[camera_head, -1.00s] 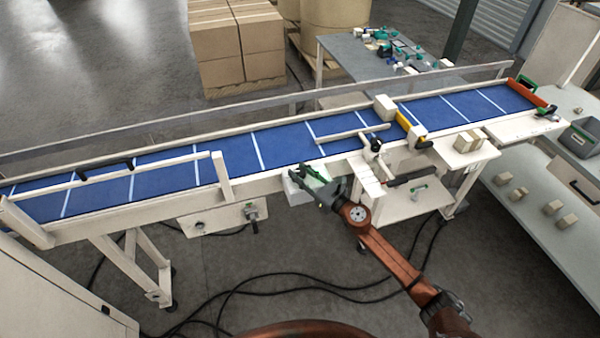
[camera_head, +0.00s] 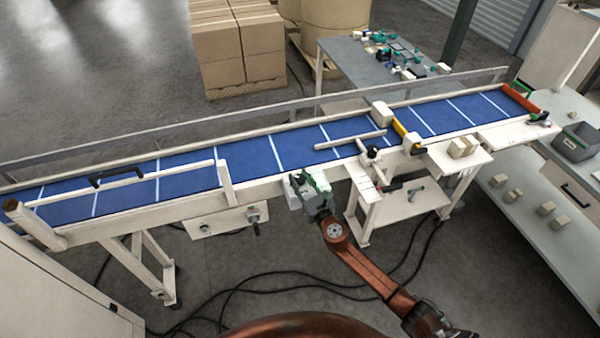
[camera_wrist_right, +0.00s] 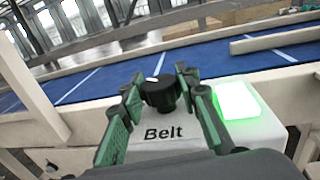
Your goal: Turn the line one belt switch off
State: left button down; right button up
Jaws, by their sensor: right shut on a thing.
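The belt switch is a black rotary knob (camera_wrist_right: 158,92) with a white mark, on a white box (camera_wrist_right: 240,135) labelled "Belt". A square lamp (camera_wrist_right: 237,100) beside the knob glows green. In the right wrist view my right gripper (camera_wrist_right: 158,88) has its green fingers on both sides of the knob, shut on it. In the head view the right gripper (camera_head: 304,181) is at the box (camera_head: 323,185) on the conveyor's near side, and it hides the knob. My left gripper is not in view.
The blue conveyor belt (camera_head: 245,158) runs across the scene behind the box. A second panel (camera_head: 225,220) hangs below the frame to the left. A side table (camera_head: 460,157) with blocks stands to the right. Cables lie on the floor.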

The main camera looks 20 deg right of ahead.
jog(key=m+h+p, duration=0.1)
jog(key=m+h, duration=0.1)
jog(key=h, duration=0.1)
jog(key=shift+a+r+p, duration=0.15)
jog(key=shift+r+p, duration=0.1)
jog(key=shift+p, duration=0.15)
jog(key=shift+f+m+h+p, duration=0.1)
jog(key=shift+m+h+p, duration=0.3)
jog(key=shift+h, duration=0.5)
jog(key=m+h, duration=0.2)
jog(key=shift+f+h, duration=0.1)
jog(key=shift+h, duration=0.3)
jog(key=m+g+h+b, duration=0.1)
jog(key=m+h, duration=0.1)
jog(key=h, duration=0.1)
jog(key=shift+f+m+g, duration=0.1)
jog(key=shift+m+g, duration=0.2)
jog(key=shift+m+g+h+b, duration=0.95)
jog(key=shift+m+g+h, duration=0.3)
jog(key=shift+h, duration=0.85)
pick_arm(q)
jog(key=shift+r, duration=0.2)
pick_arm(e)
jog(key=shift+m+g+h, duration=0.25)
jog(key=shift+m+h, duration=0.05)
jog(key=shift+m, duration=0.05)
jog(key=o, duration=1.2)
